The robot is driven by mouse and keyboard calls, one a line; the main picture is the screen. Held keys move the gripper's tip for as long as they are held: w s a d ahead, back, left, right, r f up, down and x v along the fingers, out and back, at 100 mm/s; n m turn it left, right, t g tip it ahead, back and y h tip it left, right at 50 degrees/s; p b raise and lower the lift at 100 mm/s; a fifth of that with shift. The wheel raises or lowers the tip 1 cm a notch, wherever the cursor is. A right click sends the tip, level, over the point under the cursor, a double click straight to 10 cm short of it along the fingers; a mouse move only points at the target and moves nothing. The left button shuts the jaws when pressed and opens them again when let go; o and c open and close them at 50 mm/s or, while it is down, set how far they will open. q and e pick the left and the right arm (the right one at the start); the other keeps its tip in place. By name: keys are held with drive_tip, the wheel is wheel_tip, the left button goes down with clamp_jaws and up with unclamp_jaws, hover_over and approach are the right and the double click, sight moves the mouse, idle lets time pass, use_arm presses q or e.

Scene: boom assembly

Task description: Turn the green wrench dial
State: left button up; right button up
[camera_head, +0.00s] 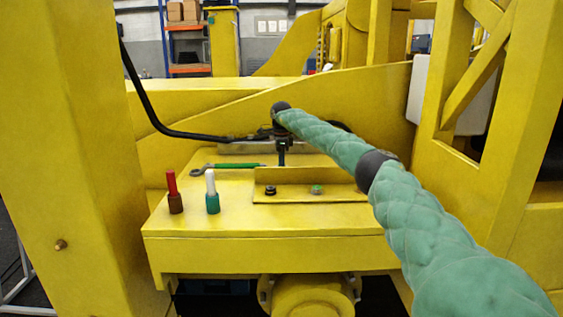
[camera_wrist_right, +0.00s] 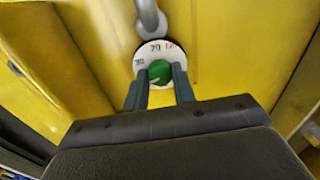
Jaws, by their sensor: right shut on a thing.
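The green dial (camera_wrist_right: 159,72) sits at the centre of a round white face with markings, in the upper middle of the right wrist view. My right gripper (camera_wrist_right: 160,76) has its two fingers on either side of the dial and is shut on it. In the head view my right arm, in a green quilted cover, reaches in from the lower right, and its dark wrist end is above the yellow ledge. The dial cannot be made out in the head view. My left gripper is not in view.
A green-handled wrench (camera_head: 235,165) lies on the yellow ledge (camera_head: 250,222). A red-topped peg (camera_head: 173,192) and a white-topped peg (camera_head: 211,192) stand at its left. A bracket (camera_head: 290,194) with two small fasteners is at front. Yellow beams rise at both sides.

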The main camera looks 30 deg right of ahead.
drive_tip(key=shift+n, duration=1)
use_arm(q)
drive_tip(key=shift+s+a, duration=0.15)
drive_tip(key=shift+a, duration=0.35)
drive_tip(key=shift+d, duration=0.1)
use_arm(e)
drive_tip(key=o, duration=1)
drive_tip(key=shift+r, duration=0.2)
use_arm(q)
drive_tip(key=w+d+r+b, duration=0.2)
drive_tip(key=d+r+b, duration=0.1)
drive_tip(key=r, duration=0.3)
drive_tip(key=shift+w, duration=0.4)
use_arm(e)
drive_tip(key=shift+r, duration=3.7)
